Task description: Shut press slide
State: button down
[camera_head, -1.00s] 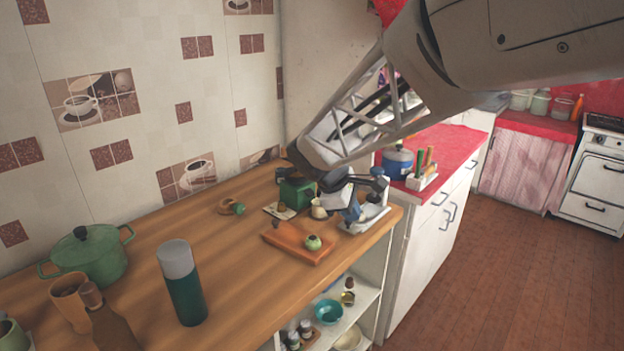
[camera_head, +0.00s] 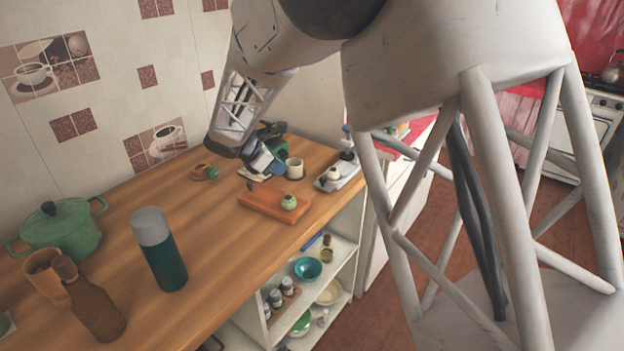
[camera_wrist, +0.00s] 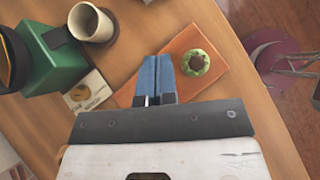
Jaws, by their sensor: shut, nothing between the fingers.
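A green block-shaped device with a black part (camera_head: 276,128) stands at the back of the wooden counter, partly hidden by my arm. It shows at the left of the wrist view (camera_wrist: 52,58), with a yellow ring on its black part. It looks like the press; I cannot make out its slide or how far it is open. My gripper (camera_wrist: 156,62) is shut and empty, with blue fingers together. In the wrist view it is right of the green device and overlaps the orange-brown board (camera_wrist: 204,38). In the head view my gripper (camera_head: 260,165) is in front of the device.
A green-and-brown round pot (camera_wrist: 194,63) sits on the board. A cream cup (camera_wrist: 93,22) stands beside the device, with a card (camera_wrist: 90,92) nearby. A grey tray (camera_head: 342,176) is to the right. A flask (camera_head: 160,250) and green casserole (camera_head: 60,228) stand left.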

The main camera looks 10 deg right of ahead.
aim_at(330, 170)
jog(key=shift+d, duration=0.1)
jog(key=x, duration=1.1)
jog(key=shift+w+d+r, duration=0.1)
jog(key=shift+d+r, duration=0.15)
jog(key=shift+r, duration=0.1)
jog(key=shift+w+d+f, duration=0.1)
jog(key=shift+w+d, duration=0.1)
jog(key=shift+d, duration=0.45)
jog(key=shift+w+d, duration=0.2)
jog(key=shift+d, duration=0.4)
jog(key=shift+w, duration=0.1)
jog(key=w+d, duration=0.6)
jog(key=shift+w+d, duration=0.15)
jog(key=shift+d, duration=0.15)
jog(key=shift+d, duration=0.1)
